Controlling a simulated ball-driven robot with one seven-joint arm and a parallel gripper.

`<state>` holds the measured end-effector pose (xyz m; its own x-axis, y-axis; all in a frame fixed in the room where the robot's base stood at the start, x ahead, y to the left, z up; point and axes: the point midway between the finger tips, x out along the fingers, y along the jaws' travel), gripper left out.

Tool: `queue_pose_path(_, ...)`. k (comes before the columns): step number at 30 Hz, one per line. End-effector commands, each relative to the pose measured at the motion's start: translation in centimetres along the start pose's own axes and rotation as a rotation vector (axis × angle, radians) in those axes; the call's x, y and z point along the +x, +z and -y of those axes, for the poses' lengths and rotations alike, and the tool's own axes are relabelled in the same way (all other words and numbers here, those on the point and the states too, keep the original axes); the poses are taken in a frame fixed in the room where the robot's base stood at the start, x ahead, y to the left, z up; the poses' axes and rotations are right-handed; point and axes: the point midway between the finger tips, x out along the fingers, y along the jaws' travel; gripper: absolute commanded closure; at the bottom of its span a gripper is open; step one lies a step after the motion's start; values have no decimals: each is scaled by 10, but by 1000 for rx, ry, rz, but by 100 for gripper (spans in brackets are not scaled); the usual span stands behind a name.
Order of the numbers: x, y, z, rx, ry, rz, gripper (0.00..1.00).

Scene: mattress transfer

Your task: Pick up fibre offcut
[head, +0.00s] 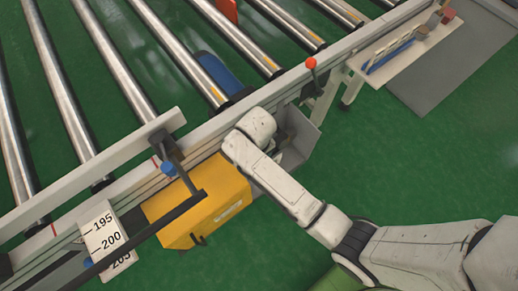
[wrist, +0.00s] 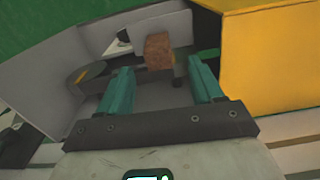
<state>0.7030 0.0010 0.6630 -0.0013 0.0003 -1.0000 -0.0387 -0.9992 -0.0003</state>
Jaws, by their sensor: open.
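A small brown rough block, which looks like the fibre offcut (wrist: 158,50), shows in the wrist view just beyond the fingertips. My gripper (wrist: 161,76) is open, with its two teal fingers apart and nothing held between them. The block lines up with the gap between the fingers, a little ahead of it. Grey walls around the block look like those of a grey bin, which the head view (head: 303,143) shows beside the conveyor. My own arm hides the gripper and the block in the head view.
A yellow box (head: 200,205) stands left of the bin and fills the right of the wrist view (wrist: 270,60). The roller conveyor frame (head: 215,140) runs alongside. A red-knobbed lever (head: 311,64) stands near the bin. Green floor (head: 400,150) is clear at right.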

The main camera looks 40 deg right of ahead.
Motion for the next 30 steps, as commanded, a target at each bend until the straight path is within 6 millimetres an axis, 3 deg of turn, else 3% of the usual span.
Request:
queue_pose_path(7, 20, 2, -1, 0, 0, 2, 34)
queue_pose_path(15, 56, 4, -2, 0, 0, 1, 34)
queue_pose_path(25, 62, 4, -1, 0, -1, -1, 34)
queue_pose_path(30, 62, 4, -1, 0, -1, -1, 50)
